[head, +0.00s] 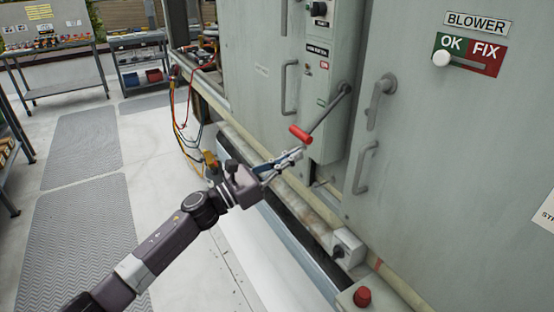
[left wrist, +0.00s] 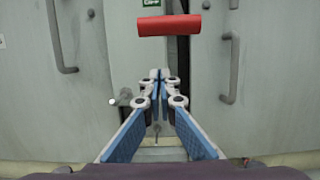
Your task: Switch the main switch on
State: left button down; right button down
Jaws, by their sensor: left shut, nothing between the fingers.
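The main switch (head: 318,85) is a narrow grey panel on the cabinet front, with a lever (head: 328,111) that slants down and left to a red handle (head: 300,133). My left gripper (head: 300,153) is shut and empty, just below the red handle and apart from it in the picture. In the left wrist view the red handle (left wrist: 169,25) lies across the top, beyond the closed fingertips (left wrist: 159,75). The small label on the panel is too small to read surely. My right gripper is not in view.
Door handles (head: 361,168) stick out from the grey cabinet (head: 420,150) beside the switch. An OK/FIX slider (head: 468,57) sits at the upper right. A red button (head: 362,297) is low at front. Cables (head: 183,125) hang at left; the floor there is largely clear.

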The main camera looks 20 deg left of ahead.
pick_arm(q)
notch_tip(320, 180, up, 4)
jog(key=p, duration=0.3)
jog(key=shift+w, duration=0.1)
jog(key=shift+d, duration=0.1)
